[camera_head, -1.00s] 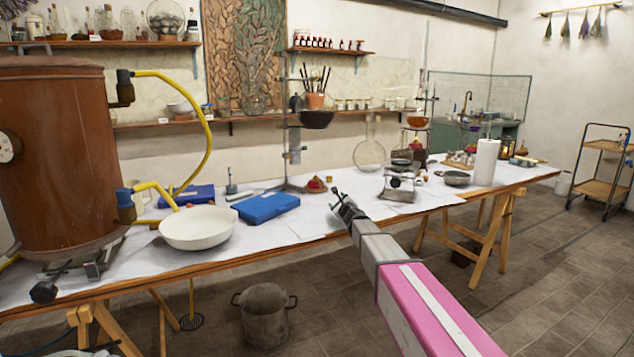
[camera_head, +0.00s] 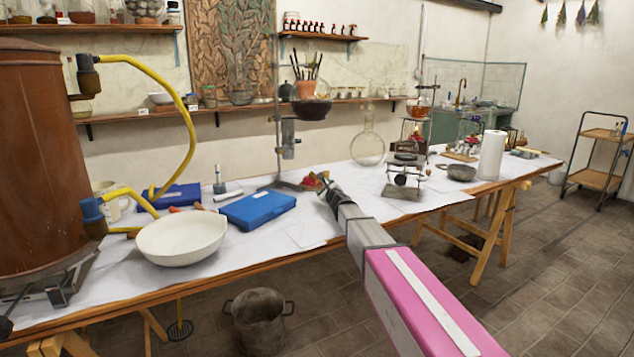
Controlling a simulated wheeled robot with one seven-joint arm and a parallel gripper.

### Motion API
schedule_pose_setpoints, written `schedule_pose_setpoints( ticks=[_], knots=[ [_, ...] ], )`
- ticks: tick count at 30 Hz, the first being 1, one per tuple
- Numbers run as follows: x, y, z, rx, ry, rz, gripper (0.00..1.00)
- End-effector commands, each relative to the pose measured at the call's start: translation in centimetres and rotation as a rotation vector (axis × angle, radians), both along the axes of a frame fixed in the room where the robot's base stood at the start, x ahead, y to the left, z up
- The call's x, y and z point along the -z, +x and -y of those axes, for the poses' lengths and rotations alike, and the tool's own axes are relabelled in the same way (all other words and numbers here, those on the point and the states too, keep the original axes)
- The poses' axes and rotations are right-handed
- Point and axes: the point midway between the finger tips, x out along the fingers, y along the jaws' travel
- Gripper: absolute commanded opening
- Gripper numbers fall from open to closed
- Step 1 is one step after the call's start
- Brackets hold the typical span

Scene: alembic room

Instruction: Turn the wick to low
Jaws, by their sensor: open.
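My gripper (camera_head: 322,186), dark and small in the head view, is at the end of my pink and grey arm over the front middle of the table. It is open, and I see nothing held between its fingers. A small metal device with a dark round top and a round front part (camera_head: 401,178) stands on the table to the right of my gripper, apart from it. Farther back, a glass vessel with orange liquid (camera_head: 421,109) is on a stand above an orange glow (camera_head: 413,131). I cannot make out a wick or its knob.
A small red item (camera_head: 311,180) lies just behind my gripper. A blue case (camera_head: 258,209) and a white bowl (camera_head: 181,236) are to its left. A tall stand with a dark bowl (camera_head: 312,110), a round flask (camera_head: 367,148) and a paper roll (camera_head: 491,155) stand along the table (camera_head: 306,235).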

Motion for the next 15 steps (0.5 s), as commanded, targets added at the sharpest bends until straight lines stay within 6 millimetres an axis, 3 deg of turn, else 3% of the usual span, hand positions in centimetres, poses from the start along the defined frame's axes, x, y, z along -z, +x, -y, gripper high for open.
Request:
schedule_pose_setpoints(
  ticks=[15],
  knots=[
    [0.0,7.9,-3.4,0.000,0.000,0.000,0.60]
  ],
)
